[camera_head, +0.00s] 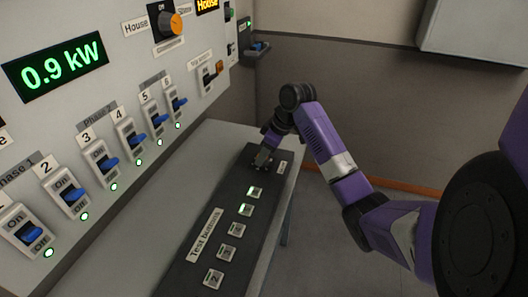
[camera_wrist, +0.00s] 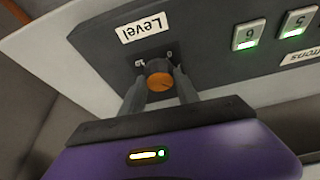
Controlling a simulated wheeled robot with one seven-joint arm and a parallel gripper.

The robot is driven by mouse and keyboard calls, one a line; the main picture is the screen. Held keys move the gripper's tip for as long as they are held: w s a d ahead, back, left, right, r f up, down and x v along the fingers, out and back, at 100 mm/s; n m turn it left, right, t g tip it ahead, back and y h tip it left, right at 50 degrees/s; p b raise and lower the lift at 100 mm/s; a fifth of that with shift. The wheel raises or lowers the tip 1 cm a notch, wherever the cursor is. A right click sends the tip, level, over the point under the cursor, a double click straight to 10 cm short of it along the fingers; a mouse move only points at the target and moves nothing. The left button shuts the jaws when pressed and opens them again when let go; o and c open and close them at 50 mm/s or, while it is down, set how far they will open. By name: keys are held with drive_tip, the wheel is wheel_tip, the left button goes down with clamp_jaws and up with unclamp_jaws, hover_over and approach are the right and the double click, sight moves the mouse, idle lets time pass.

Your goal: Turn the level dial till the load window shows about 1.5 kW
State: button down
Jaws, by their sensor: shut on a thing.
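The level dial (camera_wrist: 159,80) is an orange-topped knob by the "Level" label (camera_wrist: 143,27) in the wrist view. My gripper (camera_wrist: 158,78) is shut on it, one finger on each side. In the head view my gripper (camera_head: 262,160) is at the far end of the dark desk panel and hides the dial. The load window (camera_head: 55,66) on the wall panel reads 0.9 kW in green digits.
A row of test buttons (camera_head: 235,229) runs along the dark panel; some are lit green. Blue breaker switches (camera_head: 109,163) with green lamps line the wall panel. Another orange knob (camera_head: 175,23), labelled House, is above. Open floor lies right of the desk.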

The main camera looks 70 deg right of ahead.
drive_tip(key=m+p, duration=0.2)
drive_tip(key=m+h+p, duration=0.1)
drive_tip(key=p, duration=0.1)
drive_tip(key=shift+a+r+m, duration=0.25)
drive_tip(key=shift+m, duration=0.05)
drive_tip(key=m+h+p, duration=0.1)
drive_tip(key=m+p, duration=0.2)
drive_tip(key=shift+w+m+g+h+p, duration=0.1)
drive_tip(key=shift+m+g+h+p, duration=0.2)
drive_tip(key=shift+g+p, duration=0.1)
drive_tip(key=m+p, duration=0.3)
drive_tip(key=shift+f+g+h, duration=0.1)
drive_tip(key=shift+g+h, duration=0.3)
drive_tip(key=shift+w+f+m+g+h+p, duration=0.1)
drive_tip(key=shift+m+g+h+p, duration=0.25)
drive_tip(key=shift+m, duration=0.45)
drive_tip(key=shift+m+g+h+p, duration=0.15)
drive_tip(key=shift+m+p, duration=0.25)
drive_tip(key=shift+m, duration=0.4)
drive_tip(key=c, duration=0.9)
unclamp_jaws()
